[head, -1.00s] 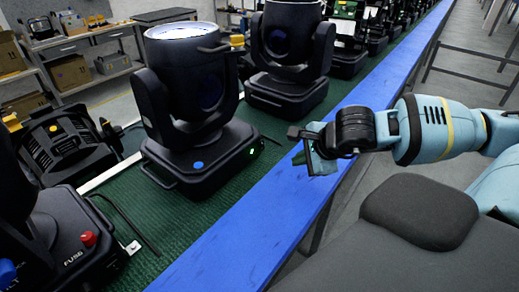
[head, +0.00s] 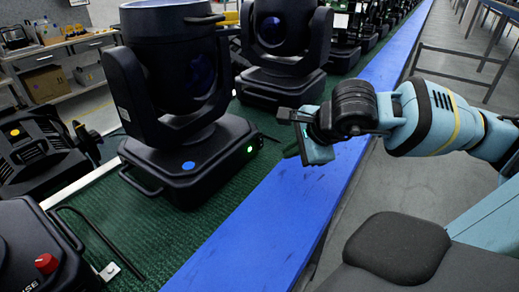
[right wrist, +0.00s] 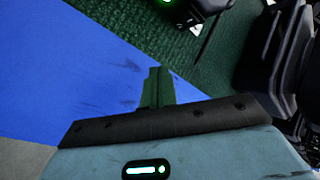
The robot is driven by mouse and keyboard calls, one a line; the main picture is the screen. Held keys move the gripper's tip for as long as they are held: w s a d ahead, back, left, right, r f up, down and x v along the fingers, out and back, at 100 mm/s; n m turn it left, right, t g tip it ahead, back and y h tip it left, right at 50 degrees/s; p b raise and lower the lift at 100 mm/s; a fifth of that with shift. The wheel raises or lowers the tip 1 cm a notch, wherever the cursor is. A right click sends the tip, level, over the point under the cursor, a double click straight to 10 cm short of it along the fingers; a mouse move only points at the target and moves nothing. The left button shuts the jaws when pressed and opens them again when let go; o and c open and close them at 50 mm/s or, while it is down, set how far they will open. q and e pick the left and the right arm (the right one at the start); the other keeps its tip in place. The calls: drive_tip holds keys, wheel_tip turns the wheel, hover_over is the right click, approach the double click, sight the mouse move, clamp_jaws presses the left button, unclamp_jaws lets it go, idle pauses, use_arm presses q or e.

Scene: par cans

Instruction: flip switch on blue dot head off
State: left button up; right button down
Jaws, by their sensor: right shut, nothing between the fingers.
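The blue dot head is a black moving-head light (head: 165,75) on the green bench surface. A blue dot (head: 188,165) marks the front of its base. A small lit green spot (head: 250,149) shows on the base's right side, where the switch may be; its details are too small to tell. My right gripper (head: 293,133) is shut and empty, over the blue edge strip to the right of the base and apart from it. In the right wrist view its fingers (right wrist: 158,88) are together over the blue and green surface. My left gripper is not in view.
Another black head (head: 285,50) stands behind, with several more in a row beyond. A cable (head: 95,235) lies on the green surface (head: 150,230). The blue strip (head: 270,230) is clear.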

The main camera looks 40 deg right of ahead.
sight(260, 142)
drive_tip(key=shift+w+a+b, duration=0.35)
drive_tip(key=shift+w+a, duration=0.1)
drive_tip(key=shift+w, duration=0.05)
drive_tip(key=shift+w+f, duration=0.1)
drive_tip(key=shift+w, duration=0.6)
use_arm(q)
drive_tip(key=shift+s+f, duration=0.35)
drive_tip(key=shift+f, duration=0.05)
use_arm(e)
drive_tip(key=shift+w+a+f, duration=0.1)
drive_tip(key=shift+w+a, duration=0.2)
drive_tip(key=shift+w, duration=0.3)
drive_tip(key=shift+w, duration=0.15)
idle(0.5)
drive_tip(key=shift+w+a+f, duration=0.1)
drive_tip(key=shift+w, duration=0.15)
drive_tip(key=shift+w+a, duration=0.1)
drive_tip(key=shift+w, duration=0.25)
idle(0.7)
drive_tip(key=shift+s, duration=0.15)
drive_tip(key=shift+s+f, duration=0.1)
drive_tip(key=shift+s, duration=0.05)
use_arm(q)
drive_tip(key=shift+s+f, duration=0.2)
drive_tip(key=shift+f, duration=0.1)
use_arm(e)
drive_tip(key=shift+s+d, duration=0.2)
drive_tip(key=shift+s, duration=0.3)
